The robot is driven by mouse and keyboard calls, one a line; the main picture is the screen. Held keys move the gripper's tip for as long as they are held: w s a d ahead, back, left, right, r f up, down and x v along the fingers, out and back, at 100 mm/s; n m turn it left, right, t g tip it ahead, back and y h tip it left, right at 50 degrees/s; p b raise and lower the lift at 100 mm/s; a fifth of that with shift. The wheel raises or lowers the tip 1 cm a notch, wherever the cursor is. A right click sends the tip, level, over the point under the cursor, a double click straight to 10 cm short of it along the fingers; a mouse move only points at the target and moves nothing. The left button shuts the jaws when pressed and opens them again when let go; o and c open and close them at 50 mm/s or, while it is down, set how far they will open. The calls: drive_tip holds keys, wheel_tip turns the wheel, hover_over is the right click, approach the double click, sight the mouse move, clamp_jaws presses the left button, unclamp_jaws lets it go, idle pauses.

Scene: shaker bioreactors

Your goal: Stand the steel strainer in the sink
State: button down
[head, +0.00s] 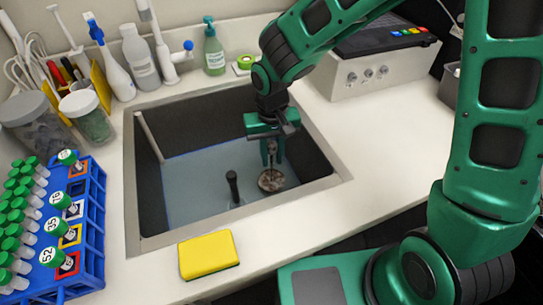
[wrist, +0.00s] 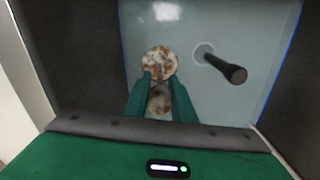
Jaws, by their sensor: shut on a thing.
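The steel strainer (head: 271,181) is a small round piece with a mottled brown and silver surface. My gripper (head: 270,158) reaches down into the sink (head: 190,190) and is shut on the strainer, which hangs below the fingertips. In the wrist view the strainer's round face (wrist: 159,60) shows just beyond the fingers (wrist: 161,88), and part of it lies between them. It is low over the pale sink floor, toward the right side. I cannot tell whether it touches the floor. A dark upright post (head: 232,186) stands in the sink to its left; the wrist view shows the post (wrist: 228,68) to the right.
A yellow sponge (head: 209,254) lies on the front counter. A blue tube rack (head: 92,225) with green-capped tubes stands at left. Bottles, jars and a green soap dispenser (head: 214,52) line the back. A shaker unit (head: 375,70) is at back right. The right counter is clear.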

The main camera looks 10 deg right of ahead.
drive_tip(key=shift+f, duration=1)
drive_tip(key=c, duration=1.5)
unclamp_jaws()
